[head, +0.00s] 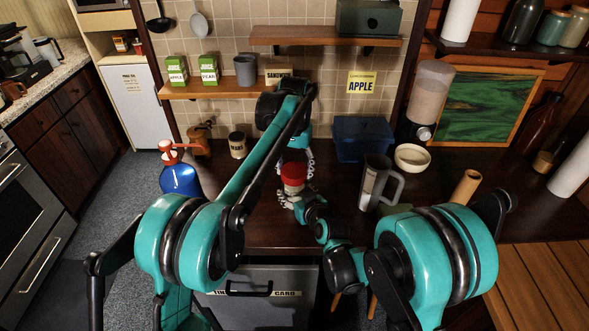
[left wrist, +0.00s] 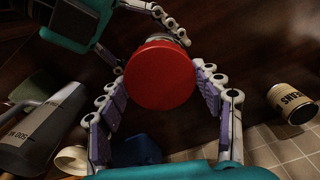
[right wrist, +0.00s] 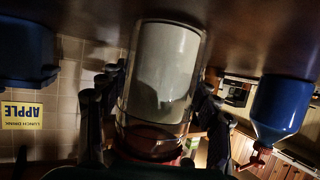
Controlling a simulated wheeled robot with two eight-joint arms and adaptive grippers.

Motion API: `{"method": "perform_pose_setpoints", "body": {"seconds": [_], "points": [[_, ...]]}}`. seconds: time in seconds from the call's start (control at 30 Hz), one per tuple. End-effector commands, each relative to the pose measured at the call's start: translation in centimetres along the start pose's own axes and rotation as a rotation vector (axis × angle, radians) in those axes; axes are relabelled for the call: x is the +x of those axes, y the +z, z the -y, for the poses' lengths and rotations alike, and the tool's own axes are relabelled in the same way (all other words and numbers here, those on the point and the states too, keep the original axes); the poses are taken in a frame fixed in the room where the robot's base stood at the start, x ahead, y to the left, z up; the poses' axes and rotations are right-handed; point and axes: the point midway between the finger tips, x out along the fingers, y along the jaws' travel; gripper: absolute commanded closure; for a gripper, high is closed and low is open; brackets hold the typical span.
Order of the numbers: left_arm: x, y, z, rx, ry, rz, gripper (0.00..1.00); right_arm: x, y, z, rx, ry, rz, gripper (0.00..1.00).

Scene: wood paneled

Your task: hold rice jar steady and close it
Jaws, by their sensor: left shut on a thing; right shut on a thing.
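The rice jar (head: 292,187) stands upright on the dark counter, with a red lid (head: 293,173) at its top. My left gripper (head: 296,163) points down from above, shut on the red lid. In the left wrist view the round red lid (left wrist: 160,78) sits between its fingers. My right gripper (head: 290,198) is low at the front, shut on the jar body. In the right wrist view the clear jar with pale contents (right wrist: 160,75) is between its dark fingers. I cannot tell how tightly the lid is seated.
A grey jug (head: 376,183), a white bowl (head: 412,157) and a blue box (head: 362,139) are to the right. A wooden shelf (head: 228,88) hangs behind.

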Motion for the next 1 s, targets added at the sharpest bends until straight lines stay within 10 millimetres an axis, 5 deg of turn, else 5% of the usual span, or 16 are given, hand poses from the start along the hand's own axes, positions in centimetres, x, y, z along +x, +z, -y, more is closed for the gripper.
{"method": "perform_pose_setpoints", "body": {"seconds": [0.4,0.57,0.6,0.63,1.0], "points": [[0.13,-0.03,-0.01,0.928,-0.001,-0.001,0.69,-0.02,0.0,0.04,0.0,0.0,-0.001,1.0],[0.13,-0.03,-0.01,0.926,-0.001,-0.001,0.69,-0.02,-0.01,0.04,0.0,0.0,-0.001,1.0],[0.13,-0.03,-0.01,0.926,-0.001,-0.001,0.24,-0.02,-0.01,0.04,0.0,0.0,-0.001,1.0],[0.12,-0.03,-0.01,0.925,0.0,-0.001,0.16,-0.02,-0.01,0.04,0.0,0.0,-0.001,1.0],[-0.25,-0.01,0.0,0.923,0.0,-0.001,0.14,-0.01,0.0,0.02,0.0,0.0,0.0,1.0]]}}
